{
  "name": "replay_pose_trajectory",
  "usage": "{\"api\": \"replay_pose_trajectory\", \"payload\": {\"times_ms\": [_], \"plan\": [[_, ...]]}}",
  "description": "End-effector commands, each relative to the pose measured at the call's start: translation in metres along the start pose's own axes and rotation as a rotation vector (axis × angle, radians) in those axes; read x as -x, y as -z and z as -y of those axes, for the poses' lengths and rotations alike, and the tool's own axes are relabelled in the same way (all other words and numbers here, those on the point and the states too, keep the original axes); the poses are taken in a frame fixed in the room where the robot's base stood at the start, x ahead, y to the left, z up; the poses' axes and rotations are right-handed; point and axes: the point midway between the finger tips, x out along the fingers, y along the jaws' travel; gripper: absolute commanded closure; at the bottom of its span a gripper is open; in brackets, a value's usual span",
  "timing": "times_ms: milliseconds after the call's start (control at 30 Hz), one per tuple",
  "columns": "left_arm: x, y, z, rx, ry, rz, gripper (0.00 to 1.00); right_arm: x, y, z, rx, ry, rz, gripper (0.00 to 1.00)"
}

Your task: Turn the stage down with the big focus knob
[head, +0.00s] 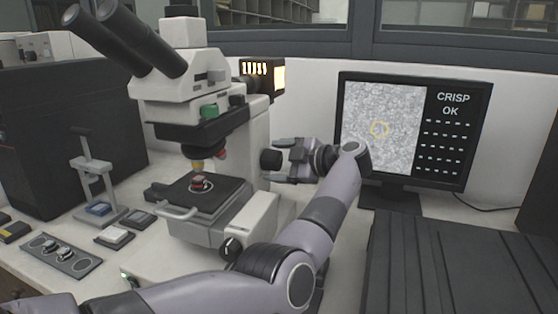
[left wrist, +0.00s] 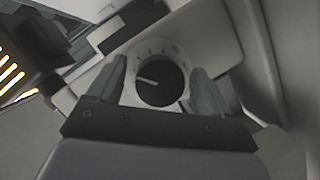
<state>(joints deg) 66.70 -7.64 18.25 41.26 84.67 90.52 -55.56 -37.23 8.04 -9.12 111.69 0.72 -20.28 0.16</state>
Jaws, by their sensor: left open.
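The microscope (head: 190,95) stands at the left centre, with its flat dark stage (head: 225,192) under the objectives. A small red-and-dark sample (head: 201,184) sits on the stage. A big black knob (head: 271,159) is on the microscope's right side. My left gripper (head: 281,161) is open at that knob, fingers pointing left towards it. In the left wrist view the knob (left wrist: 160,80), with a white pointer line and scale marks around it, shows between the two open fingers (left wrist: 161,90). I cannot tell whether they touch it. My right gripper is not in view.
A monitor (head: 458,145) at the right reads "CRISP OK" beside a grey speckled picture with a yellow outline. Another black knob (head: 231,248) is low on the base. A small hand press (head: 95,180) stands left. A dark ridged surface (head: 455,265) fills the lower right.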

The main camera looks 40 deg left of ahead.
Motion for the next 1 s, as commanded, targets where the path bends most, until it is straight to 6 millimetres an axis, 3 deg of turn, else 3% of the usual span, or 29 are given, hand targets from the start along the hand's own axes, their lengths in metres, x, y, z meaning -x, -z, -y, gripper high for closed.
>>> {"api": "replay_pose_trajectory", "payload": {"times_ms": [167, 333, 667, 1000], "plan": [[0.0, 0.0, 0.0, 0.0, 0.0, 0.0, 0.21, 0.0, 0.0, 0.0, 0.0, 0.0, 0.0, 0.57], [0.0, 0.0, 0.0, 0.0, 0.0, 0.0, 0.76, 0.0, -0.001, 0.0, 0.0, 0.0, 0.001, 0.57], [0.0, -0.001, 0.001, 0.032, -0.014, 0.003, 0.76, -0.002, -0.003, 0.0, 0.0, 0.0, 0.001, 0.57], [0.0, -0.002, 0.002, 0.231, -0.087, 0.009, 0.76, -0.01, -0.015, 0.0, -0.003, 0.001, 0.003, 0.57]]}}
